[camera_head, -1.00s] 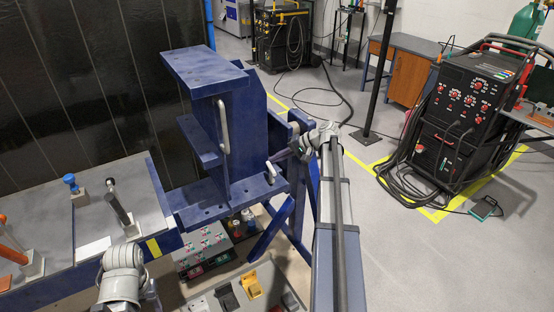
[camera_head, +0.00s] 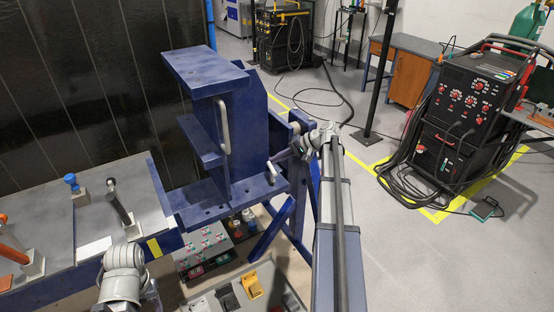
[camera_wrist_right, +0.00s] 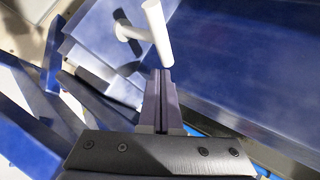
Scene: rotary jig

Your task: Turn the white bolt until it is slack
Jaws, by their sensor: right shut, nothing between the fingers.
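The white bolt (camera_head: 271,171) shows as a small pale handle at the lower right of the blue jig frame (camera_head: 239,125). In the right wrist view the bolt (camera_wrist_right: 157,35) is a white T-shaped handle, its cross bar tilted and its stem reaching left. My right gripper (camera_head: 284,157) is close to the bolt on its right side, partly hidden by my arm. In the right wrist view its fingertips (camera_wrist_right: 163,74) are together and empty, just below the bar's lower end, seemingly apart from it. My left arm shows at the lower left, but its gripper is out of view.
A blue bench (camera_head: 120,215) with several upright handles stands at the left. A curved grey handle (camera_head: 223,127) is fixed on the jig frame. Below are control boxes (camera_head: 205,250).

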